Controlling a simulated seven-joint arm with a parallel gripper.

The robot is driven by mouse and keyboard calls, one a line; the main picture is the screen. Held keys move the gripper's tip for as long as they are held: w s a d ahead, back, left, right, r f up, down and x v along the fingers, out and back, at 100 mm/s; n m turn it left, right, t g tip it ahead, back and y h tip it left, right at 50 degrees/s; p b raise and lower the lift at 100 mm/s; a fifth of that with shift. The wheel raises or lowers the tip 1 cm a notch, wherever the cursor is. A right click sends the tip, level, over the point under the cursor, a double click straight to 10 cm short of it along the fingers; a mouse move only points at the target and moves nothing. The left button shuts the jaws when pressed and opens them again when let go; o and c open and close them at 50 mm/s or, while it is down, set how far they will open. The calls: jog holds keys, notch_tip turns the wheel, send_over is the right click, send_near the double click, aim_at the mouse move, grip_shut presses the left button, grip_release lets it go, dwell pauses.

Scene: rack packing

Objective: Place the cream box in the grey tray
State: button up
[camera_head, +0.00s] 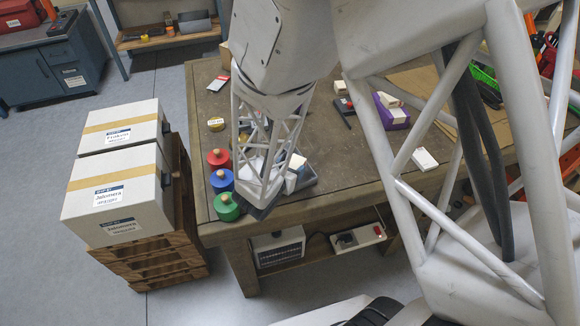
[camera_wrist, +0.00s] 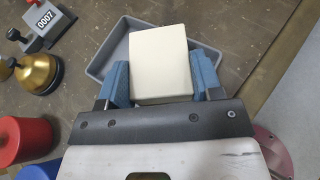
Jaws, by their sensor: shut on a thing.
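The cream box (camera_wrist: 160,62) is between the two blue fingers of my gripper (camera_wrist: 159,80) in the wrist view, and the gripper is shut on it. The grey tray (camera_wrist: 104,58) lies behind and below the box in that view, with its rim showing on both sides. How high the box is above the tray floor is hard to tell. In the head view the arm hides much of the gripper; a cream face of the box (camera_head: 297,161) shows beside it, and part of the grey tray (camera_head: 309,179) shows at the table's near edge.
Red (camera_head: 218,158), blue (camera_head: 222,180) and green (camera_head: 227,207) round knobbed weights stand left of the gripper. A purple box (camera_head: 391,112) is farther right.

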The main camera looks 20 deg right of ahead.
jog(key=shift+f, duration=0.25)
jog(key=o, duration=1)
jog(key=shift+c, duration=0.2)
jog(key=shift+r, duration=0.1)
jog(key=shift+r, duration=0.45)
jog(key=shift+s+a+r, duration=0.1)
jog(key=shift+s+a, duration=0.05)
jog(key=v, duration=1.1)
jog(key=shift+s+a+r, duration=0.2)
